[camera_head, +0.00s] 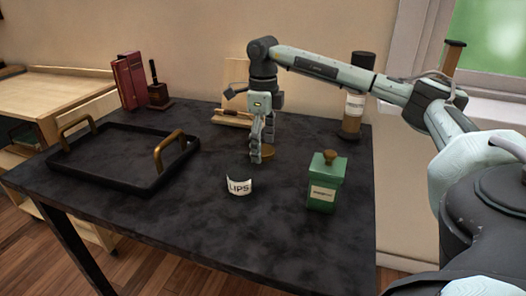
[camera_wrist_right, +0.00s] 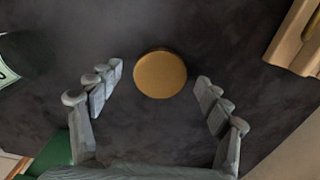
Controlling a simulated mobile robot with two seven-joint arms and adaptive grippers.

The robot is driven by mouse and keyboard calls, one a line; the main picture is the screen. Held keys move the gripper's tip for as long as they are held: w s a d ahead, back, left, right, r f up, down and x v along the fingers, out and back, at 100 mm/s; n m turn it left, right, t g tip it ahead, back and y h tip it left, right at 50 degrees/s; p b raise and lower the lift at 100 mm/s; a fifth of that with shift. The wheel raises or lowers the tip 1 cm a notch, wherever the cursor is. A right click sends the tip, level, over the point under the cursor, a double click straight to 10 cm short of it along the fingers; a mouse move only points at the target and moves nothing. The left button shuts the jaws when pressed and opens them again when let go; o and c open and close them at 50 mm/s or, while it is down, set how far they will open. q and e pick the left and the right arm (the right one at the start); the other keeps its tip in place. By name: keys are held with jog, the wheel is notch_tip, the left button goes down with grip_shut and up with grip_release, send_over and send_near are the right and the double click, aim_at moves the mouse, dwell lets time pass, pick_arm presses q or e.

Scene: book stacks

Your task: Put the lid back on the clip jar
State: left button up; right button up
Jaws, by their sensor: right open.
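The lid (camera_wrist_right: 160,75) is a round, golden-brown disc lying flat on the dark table. In the head view the lid (camera_head: 267,151) is partly hidden behind my right gripper (camera_head: 256,158). That gripper points down over the table, open and empty. In the right wrist view the lid lies a little beyond and between the spread fingertips of the right gripper (camera_wrist_right: 158,82), not gripped. The clip jar (camera_head: 239,185) shows mainly as a white curved label reading "LIPS", in front of the gripper; its walls are hard to make out. My left gripper is out of view.
A green canister (camera_head: 323,185) stands right of the jar. A black tray (camera_head: 118,170) with brass handles fills the table's left. A tall dark-topped bottle (camera_head: 354,105), a wooden stand (camera_head: 232,119) and red books (camera_head: 131,80) stand at the back. The table's front middle is clear.

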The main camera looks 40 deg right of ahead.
aim_at(263, 150)
jog(key=shift+c, duration=0.5)
jog(key=c, duration=0.8)
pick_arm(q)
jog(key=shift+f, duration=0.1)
pick_arm(e)
jog(key=shift+o, duration=0.2)
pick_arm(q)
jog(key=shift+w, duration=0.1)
pick_arm(e)
jog(key=shift+r, duration=0.1)
jog(key=shift+r, duration=0.25)
notch_tip(263, 150, up, 4)
jog(key=shift+f, duration=0.15)
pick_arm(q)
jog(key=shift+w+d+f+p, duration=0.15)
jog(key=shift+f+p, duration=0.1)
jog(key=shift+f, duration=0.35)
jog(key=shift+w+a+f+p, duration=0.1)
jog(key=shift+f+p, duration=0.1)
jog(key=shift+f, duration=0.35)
pick_arm(e)
jog(key=w+a+r, duration=0.6)
jog(key=w+a, duration=0.1)
jog(key=a, duration=0.2)
jog(key=shift+w+r, duration=0.3)
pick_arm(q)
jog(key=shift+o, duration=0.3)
